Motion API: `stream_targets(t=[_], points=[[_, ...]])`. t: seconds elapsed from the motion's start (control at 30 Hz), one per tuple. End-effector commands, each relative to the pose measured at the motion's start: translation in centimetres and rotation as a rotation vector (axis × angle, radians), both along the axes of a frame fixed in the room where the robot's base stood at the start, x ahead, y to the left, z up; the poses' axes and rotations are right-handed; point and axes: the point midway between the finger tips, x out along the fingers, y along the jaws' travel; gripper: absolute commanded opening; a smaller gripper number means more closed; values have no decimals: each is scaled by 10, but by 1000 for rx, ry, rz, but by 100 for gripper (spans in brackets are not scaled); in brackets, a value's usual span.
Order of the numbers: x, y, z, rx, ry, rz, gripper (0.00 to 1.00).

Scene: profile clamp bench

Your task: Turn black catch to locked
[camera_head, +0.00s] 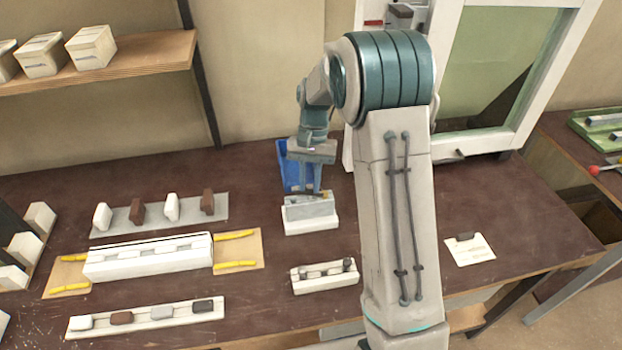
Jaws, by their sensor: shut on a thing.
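My gripper (317,189) points down in the middle of the bench, over a small grey fixture (312,210) on a white block (311,224). Its fingers are shut at the top of the fixture, on what looks like the black catch. The fingers hide most of that catch, and its angle is too small to read. Any locked mark is not readable from here.
A blue tray (283,168) stands right behind my gripper. A white holder with small parts (325,283) lies in front. A long white profile (148,262) and rows of small blocks (145,318) lie to the left. A white card (470,252) lies at right.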

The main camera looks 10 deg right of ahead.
Motion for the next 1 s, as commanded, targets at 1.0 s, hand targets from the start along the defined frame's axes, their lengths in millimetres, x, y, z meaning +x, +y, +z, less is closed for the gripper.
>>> stream_targets(t=[1.0], points=[[1,4,1,-1,-2,370,0]])
